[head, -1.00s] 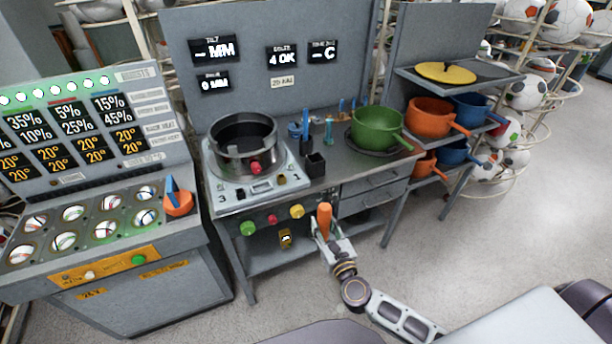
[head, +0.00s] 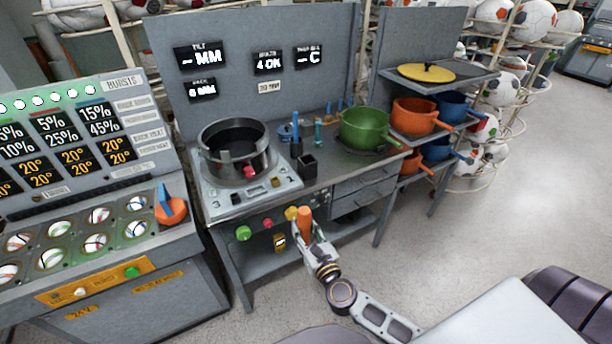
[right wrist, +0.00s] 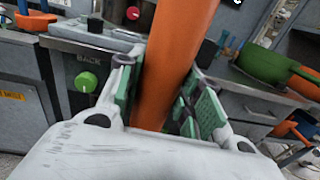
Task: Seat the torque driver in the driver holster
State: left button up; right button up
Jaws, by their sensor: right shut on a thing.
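The torque driver shows as a thick orange handle (head: 304,221), upright and slightly tilted. My right gripper (head: 303,240) is shut on it, in front of the bench's front edge and below its top. In the right wrist view the orange handle (right wrist: 173,65) stands between the green finger pads of my right gripper (right wrist: 160,110); its lower end is hidden. A small black open-topped box (head: 307,167) on the bench looks like the driver holster. It stands apart from the driver, farther back. My left gripper is not in view.
A round dark pot-like press (head: 236,150) stands left of the black box. A green pot (head: 366,128) is to the right, with small upright tools behind. Coloured knobs (head: 243,233) stick out of the bench front. A ball console (head: 95,250) stands at left; open floor lies at right.

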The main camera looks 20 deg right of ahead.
jog(key=shift+a+r, duration=0.25)
jog(key=shift+w+r, duration=0.1)
jog(key=shift+r, duration=0.05)
jog(key=shift+d, duration=0.1)
